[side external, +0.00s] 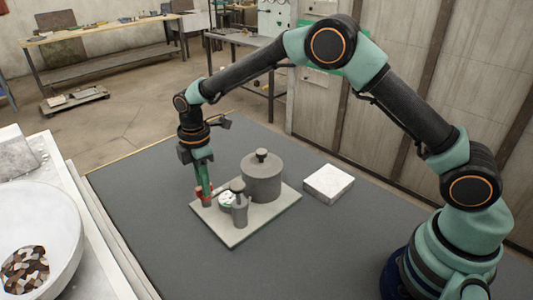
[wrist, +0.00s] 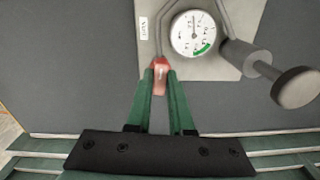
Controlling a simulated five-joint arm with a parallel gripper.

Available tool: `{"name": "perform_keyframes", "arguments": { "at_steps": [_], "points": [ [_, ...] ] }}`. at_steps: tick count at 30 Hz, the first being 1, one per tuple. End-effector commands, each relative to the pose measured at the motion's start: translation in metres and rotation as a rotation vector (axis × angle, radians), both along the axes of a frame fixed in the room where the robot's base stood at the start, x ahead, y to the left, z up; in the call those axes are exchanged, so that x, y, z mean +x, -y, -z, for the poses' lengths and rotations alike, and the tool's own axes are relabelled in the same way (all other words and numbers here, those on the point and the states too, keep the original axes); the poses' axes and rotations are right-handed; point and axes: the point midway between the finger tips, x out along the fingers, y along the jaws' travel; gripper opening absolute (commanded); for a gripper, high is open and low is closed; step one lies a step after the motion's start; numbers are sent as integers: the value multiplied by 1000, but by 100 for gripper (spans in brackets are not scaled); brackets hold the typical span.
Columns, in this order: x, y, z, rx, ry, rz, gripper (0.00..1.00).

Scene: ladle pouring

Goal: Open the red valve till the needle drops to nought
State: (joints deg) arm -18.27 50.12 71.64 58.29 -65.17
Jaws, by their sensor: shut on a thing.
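The red valve (wrist: 160,67) is at the plate's near edge in the wrist view, between the tips of my green fingers. My gripper (wrist: 160,82) is shut on its handle. In the side view my gripper (side external: 204,186) points down at the plate's left corner, and the red valve (side external: 201,194) shows partly behind the fingers. The white round gauge (wrist: 194,33) sits just right of the valve, with a green band at its lower right. Its dark needle seems to point up in the wrist picture; the exact reading is too small to tell. The gauge (side external: 227,199) also shows in the side view.
A pale plate (side external: 234,238) carries a grey lidded pot (side external: 262,181) and a knobbed grey post (side external: 240,212) close to the gauge. A white block (side external: 328,182) lies right of the plate. A white bowl (side external: 68,215) stands at far left. The dark tabletop in front is clear.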

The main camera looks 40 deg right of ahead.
Motion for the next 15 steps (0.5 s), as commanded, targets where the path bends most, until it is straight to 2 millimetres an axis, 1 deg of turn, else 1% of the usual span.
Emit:
{"name": "perform_keyframes", "arguments": {
  "at_steps": [1,6,15],
  "points": [
    [1,-2,-3,2,6,-24,0],
    [1,-2,-3,2,6,-77,0],
    [1,-2,-3,2,6,-106,0]
  ]
}}
